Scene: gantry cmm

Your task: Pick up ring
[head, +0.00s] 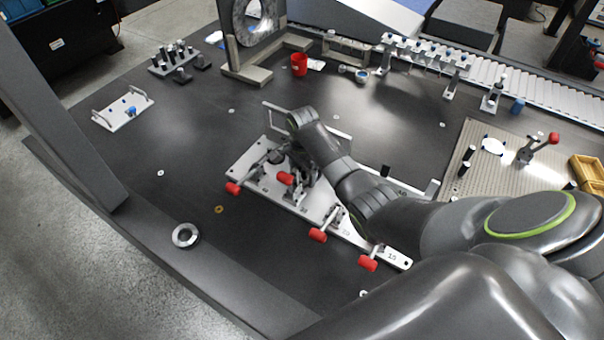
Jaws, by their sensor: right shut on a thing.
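A silvery metal ring (186,235) lies flat on the dark table near its left front edge, with nothing touching it. A much larger grey ring (240,22) stands upright in a stand at the back. My right gripper (288,172) points down over the pale clamp plate (252,172), well to the right of and behind the small ring. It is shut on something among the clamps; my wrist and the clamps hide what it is. My left gripper is not in view.
The plate carries several red-tipped clamps (318,235). A red cup (299,64), a pale tray (122,111) and a row of posts stand farther back. A perforated plate (510,165) with a red-knobbed lever is at right. The table around the small ring is mostly clear.

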